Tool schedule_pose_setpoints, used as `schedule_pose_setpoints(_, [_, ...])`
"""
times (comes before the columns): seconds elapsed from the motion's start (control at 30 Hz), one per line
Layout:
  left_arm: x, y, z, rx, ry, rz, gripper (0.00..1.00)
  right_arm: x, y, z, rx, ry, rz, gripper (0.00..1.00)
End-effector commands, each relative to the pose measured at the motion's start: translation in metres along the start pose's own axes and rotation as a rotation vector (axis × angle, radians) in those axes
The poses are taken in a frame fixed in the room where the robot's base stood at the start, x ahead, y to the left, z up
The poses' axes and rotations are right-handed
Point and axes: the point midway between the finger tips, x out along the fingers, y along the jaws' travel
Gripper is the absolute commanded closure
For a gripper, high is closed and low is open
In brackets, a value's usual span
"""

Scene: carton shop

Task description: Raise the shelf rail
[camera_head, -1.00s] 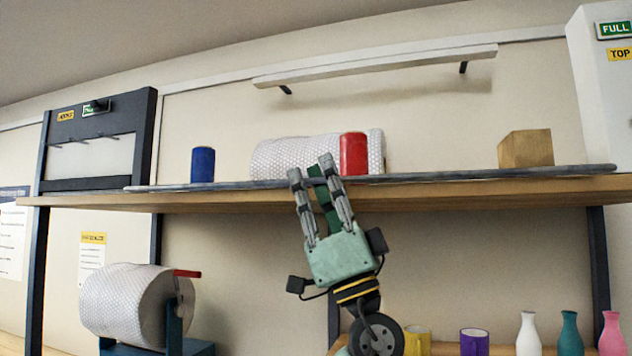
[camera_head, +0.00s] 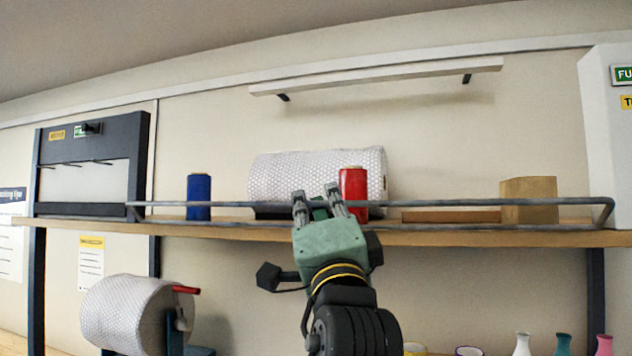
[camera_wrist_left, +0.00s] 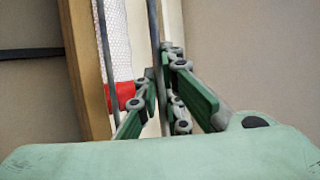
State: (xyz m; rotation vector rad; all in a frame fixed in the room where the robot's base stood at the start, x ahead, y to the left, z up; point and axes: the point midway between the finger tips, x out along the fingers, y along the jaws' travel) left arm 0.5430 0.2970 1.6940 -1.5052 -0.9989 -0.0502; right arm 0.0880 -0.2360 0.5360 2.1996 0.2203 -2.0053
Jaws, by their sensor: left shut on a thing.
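The shelf rail (camera_head: 450,202) is a thin grey bar running along the shelf's front edge. It stands a little above the shelf board (camera_head: 440,236), with a bent end at the right and another at the left. My left gripper (camera_head: 317,198) is shut on the rail near its middle, reaching up from below. In the left wrist view the rail (camera_wrist_left: 154,30) passes between the fingers (camera_wrist_left: 162,75). My right gripper is in neither view.
Behind the rail stand a blue cylinder (camera_head: 198,192), a red cylinder (camera_head: 353,186), a bubble-wrap roll (camera_head: 290,172) and a cardboard box (camera_head: 530,192). Another roll (camera_head: 125,312) is below left. Vases and cups stand below right.

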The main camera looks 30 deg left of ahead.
Motion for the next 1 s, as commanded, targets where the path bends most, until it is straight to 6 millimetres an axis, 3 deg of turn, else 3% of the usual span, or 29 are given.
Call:
schedule_pose_setpoints(0.03, [0.005, -0.005, -0.003, 0.006, 0.001, 0.027, 1.0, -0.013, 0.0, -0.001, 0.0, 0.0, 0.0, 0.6])
schedule_pose_setpoints(0.3, [0.008, -0.002, -0.004, 0.046, 0.001, 0.121, 1.0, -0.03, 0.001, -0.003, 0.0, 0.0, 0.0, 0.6])
schedule_pose_setpoints(0.87, [0.008, 0.001, -0.003, 0.058, -0.002, 0.148, 1.0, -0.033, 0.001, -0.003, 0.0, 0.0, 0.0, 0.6])
schedule_pose_setpoints(0.9, [0.008, 0.001, -0.003, 0.058, -0.002, 0.148, 0.91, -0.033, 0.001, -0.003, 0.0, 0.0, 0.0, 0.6])
schedule_pose_setpoints(1.0, [0.008, 0.001, -0.003, 0.059, -0.002, 0.148, 0.82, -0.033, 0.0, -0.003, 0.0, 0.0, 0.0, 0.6])
